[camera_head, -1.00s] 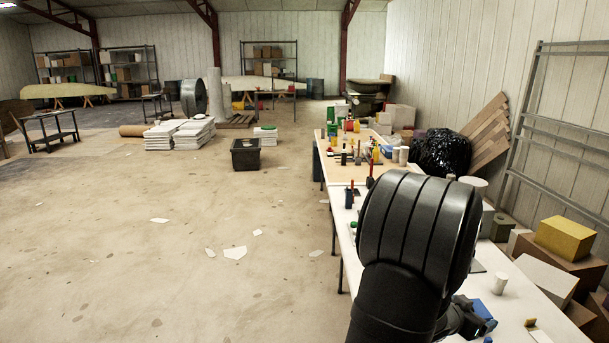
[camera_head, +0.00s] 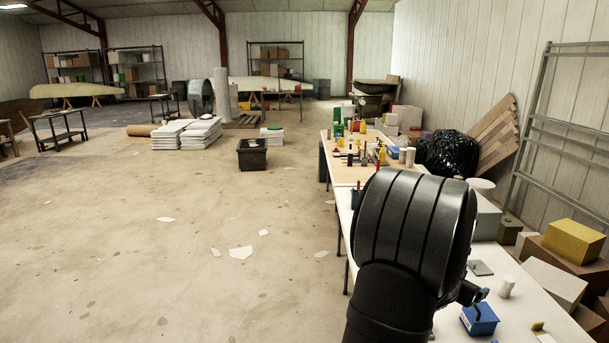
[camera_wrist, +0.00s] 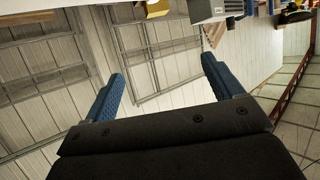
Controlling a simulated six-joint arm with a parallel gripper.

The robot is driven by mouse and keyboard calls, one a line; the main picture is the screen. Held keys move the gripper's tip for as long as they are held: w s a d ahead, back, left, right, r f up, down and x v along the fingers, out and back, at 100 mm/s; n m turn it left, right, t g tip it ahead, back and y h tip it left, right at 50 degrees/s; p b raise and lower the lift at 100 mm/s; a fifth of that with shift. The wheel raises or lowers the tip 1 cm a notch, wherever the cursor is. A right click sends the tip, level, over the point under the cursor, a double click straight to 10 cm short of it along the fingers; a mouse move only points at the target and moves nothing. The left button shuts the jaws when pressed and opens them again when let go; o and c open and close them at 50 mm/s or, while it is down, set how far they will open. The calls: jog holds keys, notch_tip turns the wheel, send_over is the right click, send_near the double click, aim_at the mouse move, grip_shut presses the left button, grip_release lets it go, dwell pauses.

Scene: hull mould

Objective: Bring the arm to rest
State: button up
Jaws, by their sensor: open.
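My gripper (camera_wrist: 163,68) shows in the wrist view with its two blue fingers spread wide and nothing between them. Beyond the fingers are the panelled wall and a metal rack, tilted in the picture. In the head view my black arm rises from the bottom edge in front of the white table (camera_head: 520,313) and covers part of it.
Boxes (camera_head: 573,240) and a metal rack (camera_head: 553,130) line the right wall. The floor on the left is mostly clear, with white scraps (camera_head: 240,252).

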jog(key=s+f+m+g+h, duration=0.1)
jog(key=s+f+m+g, duration=0.1)
jog(key=s+f, duration=0.5)
jog(key=s+f+m+g+h, duration=0.1)
jog(key=s+f+m+g, duration=0.15)
jog(key=s, duration=0.95)
jog(key=w+r+n+t+y, duration=0.15)
jog(key=w+r, duration=0.35)
jog(key=w, duration=0.6)
jog(key=w+r+n+t+y, duration=0.1)
jog(key=w+r+n+t, duration=0.3)
jog(key=w, duration=0.6)
jog(key=shift+y, duration=0.35)
jog(key=w+a+f, duration=0.1)
jog(key=w+f, duration=0.1)
jog(key=f, duration=0.5)
jog(key=w+a+f, duration=0.2)
jog(key=w+f, duration=0.1)
jog(key=f, duration=0.3)
jog(key=w+a+f, duration=0.2)
jog(key=f, duration=0.5)
jog(key=shift+w+f, duration=0.3)
jog(key=shift+w, duration=0.1)
jog(key=shift+r, duration=0.4)
